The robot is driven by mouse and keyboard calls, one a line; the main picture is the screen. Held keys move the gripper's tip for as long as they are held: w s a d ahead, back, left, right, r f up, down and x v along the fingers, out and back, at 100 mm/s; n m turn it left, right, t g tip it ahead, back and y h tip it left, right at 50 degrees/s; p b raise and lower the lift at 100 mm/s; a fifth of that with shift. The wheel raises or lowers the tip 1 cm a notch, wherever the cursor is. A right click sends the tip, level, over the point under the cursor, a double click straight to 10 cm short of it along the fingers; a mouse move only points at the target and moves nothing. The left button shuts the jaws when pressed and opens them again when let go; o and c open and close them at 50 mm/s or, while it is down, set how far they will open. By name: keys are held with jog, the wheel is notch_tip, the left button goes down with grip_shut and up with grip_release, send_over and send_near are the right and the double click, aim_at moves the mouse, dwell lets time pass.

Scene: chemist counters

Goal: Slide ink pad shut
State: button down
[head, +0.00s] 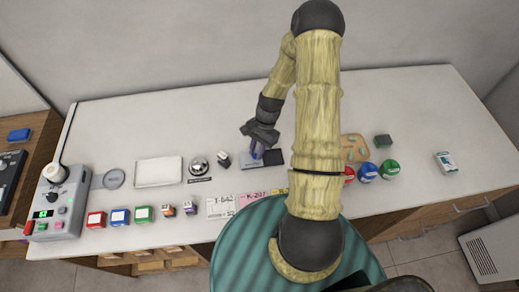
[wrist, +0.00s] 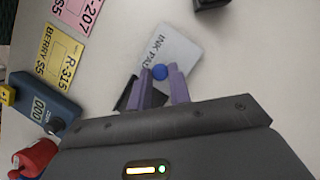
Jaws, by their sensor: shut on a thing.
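The ink pad has a grey sliding lid (wrist: 180,45) marked INK PAD, with a round blue knob (wrist: 160,71). In the head view the lid (head: 249,163) sits to the left of a dark pad base (head: 273,159), which shows uncovered on the right. In the wrist view a dark corner of the base (wrist: 125,95) shows left of the fingers. My gripper (head: 257,152) reaches down to the lid. In the wrist view its purple fingers (wrist: 160,72) are closed on the blue knob from both sides. The fingers hide part of the pad.
Left of the pad are a small dark stamp (head: 222,160), a bell (head: 199,166) and a white tray (head: 158,171). Printed cards (head: 220,206) lie in front. A wooden board (head: 354,149) and round pots (head: 367,171) stand right. The counter behind is clear.

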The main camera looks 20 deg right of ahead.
jog(key=c, duration=1.3)
grip_release()
jog(key=shift+w+a, duration=0.15)
jog(key=shift+a, duration=0.2)
jog(key=shift+d, duration=0.1)
jog(key=shift+r, duration=0.1)
jog(key=shift+w+d+r, duration=0.1)
jog(key=shift+d+r, duration=0.15)
jog(key=shift+r, duration=0.2)
jog(key=b+v, duration=0.3)
jog(key=v, duration=1.3)
jog(key=shift+r, duration=0.1)
